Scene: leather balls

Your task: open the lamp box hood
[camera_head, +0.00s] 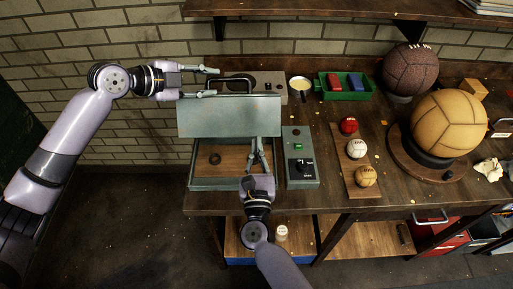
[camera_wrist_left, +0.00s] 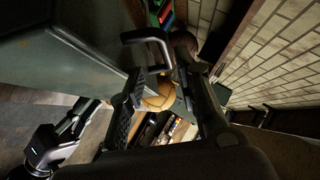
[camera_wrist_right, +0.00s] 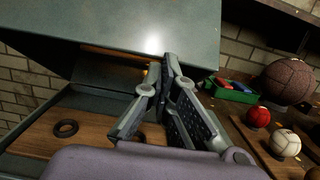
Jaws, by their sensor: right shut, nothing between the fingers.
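The lamp box is grey-green, with its hood (camera_head: 228,117) partly raised and tilted over the base (camera_head: 200,184). The dark bar handle (camera_head: 238,80) is at the hood's upper edge and also shows in the left wrist view (camera_wrist_left: 150,36). My left gripper (camera_head: 213,82) is open beside the handle's left end, its fingers apart and empty. My right gripper (camera_head: 257,142) is shut and empty at the front opening, its tips near the hood's lower edge. In the right wrist view the hood (camera_wrist_right: 150,22) spreads above the fingertips (camera_wrist_right: 170,70); I cannot tell whether they touch it.
A dark ring (camera_head: 215,159) lies inside the base. A control box (camera_head: 299,170) with a green button stands close to the right. Further right are a board with small balls (camera_head: 356,149), a green tray (camera_head: 345,94) and large balls (camera_head: 447,124). A shelf (camera_head: 340,12) hangs above.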

